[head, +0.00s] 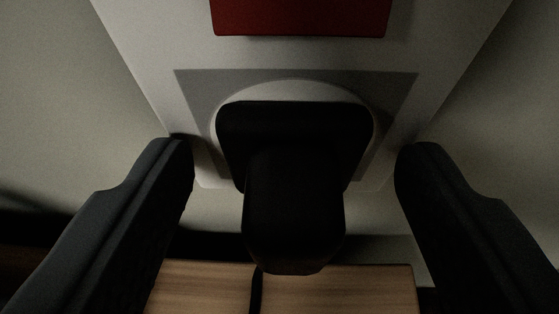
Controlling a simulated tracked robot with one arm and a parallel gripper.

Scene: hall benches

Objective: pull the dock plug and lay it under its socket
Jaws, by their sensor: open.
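The black dock plug (294,205) sits at the socket (289,87), whose pale round rim shows above and beside the plug's head. A dark cord (256,291) hangs from the plug's lower end. My gripper (294,160) is open, with one dark finger on each side of the plug and a clear gap to both. The plug's head hides most of the socket, so its contacts do not show.
The socket is on a light panel (450,60) with a grey square around it. A red block or plate (300,15) is above it. A wooden surface (350,288) lies below the panel, with bare room right of the cord. The lighting is dim.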

